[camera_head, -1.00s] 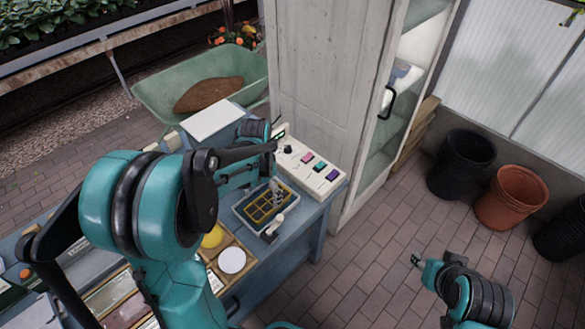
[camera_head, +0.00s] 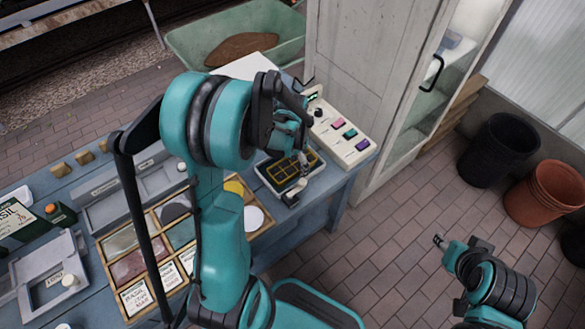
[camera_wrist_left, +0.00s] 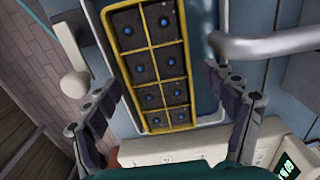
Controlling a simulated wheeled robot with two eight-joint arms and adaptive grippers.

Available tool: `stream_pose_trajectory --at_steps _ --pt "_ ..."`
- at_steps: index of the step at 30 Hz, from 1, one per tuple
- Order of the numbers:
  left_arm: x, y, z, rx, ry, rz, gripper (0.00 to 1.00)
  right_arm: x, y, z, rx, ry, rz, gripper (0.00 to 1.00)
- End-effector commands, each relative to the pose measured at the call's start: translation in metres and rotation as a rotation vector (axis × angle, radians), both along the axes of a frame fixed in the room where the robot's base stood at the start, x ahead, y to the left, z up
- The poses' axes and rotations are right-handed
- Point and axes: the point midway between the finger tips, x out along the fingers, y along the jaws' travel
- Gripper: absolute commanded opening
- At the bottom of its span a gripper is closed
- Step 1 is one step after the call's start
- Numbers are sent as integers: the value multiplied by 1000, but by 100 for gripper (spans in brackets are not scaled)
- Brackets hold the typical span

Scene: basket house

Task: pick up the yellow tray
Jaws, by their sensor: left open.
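The yellow tray (camera_head: 282,172), a gridded frame with dark cells, sits inside a pale blue-rimmed holder on the bench in the head view. In the left wrist view the yellow tray (camera_wrist_left: 152,48) shows close up, its cells filled with dark soil and a blue dot in each. My left gripper (camera_wrist_left: 165,108) is open, its two fingers apart on either side of the tray's near end; whether they touch it I cannot tell. In the head view my left gripper (camera_head: 298,158) hangs over the tray and hides part of it. My right gripper (camera_head: 440,241) is away from the bench over the floor.
A cream control panel (camera_head: 345,138) with coloured buttons stands right of the tray. A grey bar handle (camera_wrist_left: 265,45) runs close beside the tray in the wrist view. A wooden compartment box (camera_head: 128,270) and a tall cabinet (camera_head: 365,60) are nearby.

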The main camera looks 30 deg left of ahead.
Motion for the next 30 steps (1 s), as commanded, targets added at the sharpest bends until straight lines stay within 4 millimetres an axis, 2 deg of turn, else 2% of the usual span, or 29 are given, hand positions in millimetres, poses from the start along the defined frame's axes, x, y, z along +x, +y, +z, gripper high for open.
stream_pose_trajectory --at_steps 1,8,20,26,30 --pt "0 0 1 0 0 0 84 0 0 1 0 0 0 40" --pt "0 0 1 0 0 0 24 0 0 1 0 0 0 40" --pt "0 0 7 0 0 0 23 0 0 3 0 0 0 40" --pt "0 0 33 0 0 0 23 0 0 14 0 0 0 40" --pt "0 0 63 0 0 0 23 0 0 25 0 0 0 40"
